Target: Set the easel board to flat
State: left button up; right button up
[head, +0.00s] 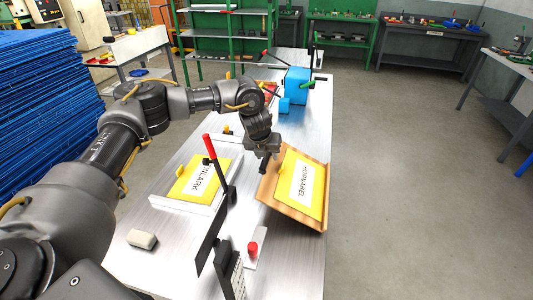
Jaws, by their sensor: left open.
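The easel board (277,208) is a brown wooden board near the table's right edge. It looks tilted rather than flat. A yellow sheet (312,208) with a white lettered label rests on it. My left gripper (265,163) is open, pointing down just beside the board's upper left corner. I cannot tell whether it touches the board. The board's underside and support are hidden. My right gripper is not in view.
A white tray (213,202) with a yellow lettered plate lies left of the board. A red-handled black lever (217,168) stands in front of it. A grey block (142,239) lies near the left edge. A blue machine (297,84) stands farther back. Floor on the right is clear.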

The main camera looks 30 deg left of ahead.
pick_arm(q)
jog(key=shift+w+f, duration=0.1)
jog(key=shift+s+r, duration=0.2)
jog(key=c, duration=0.4)
jog(key=shift+a, duration=0.1)
grip_shut()
